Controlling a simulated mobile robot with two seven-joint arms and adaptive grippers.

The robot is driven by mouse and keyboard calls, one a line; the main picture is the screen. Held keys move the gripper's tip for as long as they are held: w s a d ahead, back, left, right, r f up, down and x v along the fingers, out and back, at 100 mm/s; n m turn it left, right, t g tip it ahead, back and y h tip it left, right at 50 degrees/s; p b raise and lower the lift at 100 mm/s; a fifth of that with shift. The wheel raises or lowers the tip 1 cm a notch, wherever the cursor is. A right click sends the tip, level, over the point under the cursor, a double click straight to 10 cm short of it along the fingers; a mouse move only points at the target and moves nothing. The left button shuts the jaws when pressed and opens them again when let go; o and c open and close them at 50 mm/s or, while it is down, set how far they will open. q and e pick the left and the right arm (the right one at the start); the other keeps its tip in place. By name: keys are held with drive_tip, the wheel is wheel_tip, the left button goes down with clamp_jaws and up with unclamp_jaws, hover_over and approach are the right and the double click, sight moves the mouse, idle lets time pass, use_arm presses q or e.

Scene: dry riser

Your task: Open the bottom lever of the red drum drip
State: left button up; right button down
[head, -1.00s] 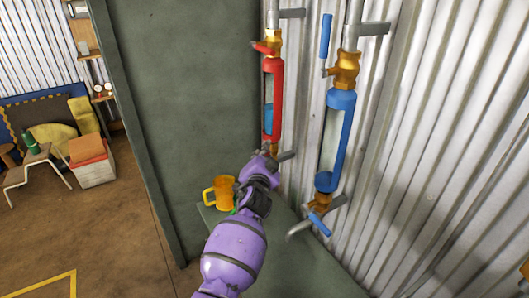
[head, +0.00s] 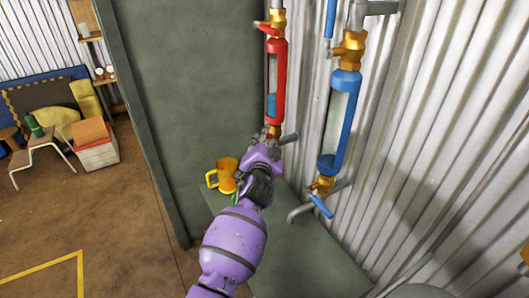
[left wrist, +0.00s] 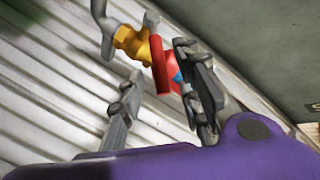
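The red drum (head: 276,85) hangs on the corrugated wall, with blue liquid low in its window. Its brass bottom valve (head: 272,132) is mostly hidden behind my left gripper (head: 268,146) in the head view. In the left wrist view a brass valve (left wrist: 131,42) shows with a red lever (left wrist: 159,66) beside the red drum body (left wrist: 173,76). My left gripper (left wrist: 162,100) is open there. The lever lies beyond its spread fingers, and I see no clear contact. My right gripper is in neither view.
The blue drum (head: 340,125) with its blue bottom lever (head: 321,206) hangs to the right. A yellow mug (head: 227,173) stands on the green bench (head: 290,255) close beside my left wrist. A dark green panel (head: 190,90) is on the left.

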use_arm(q)
drive_tip(key=s, duration=0.9)
drive_tip(key=shift+s+a+r, duration=0.15)
drive_tip(key=shift+s+r, duration=0.1)
drive_tip(key=shift+r, duration=0.15)
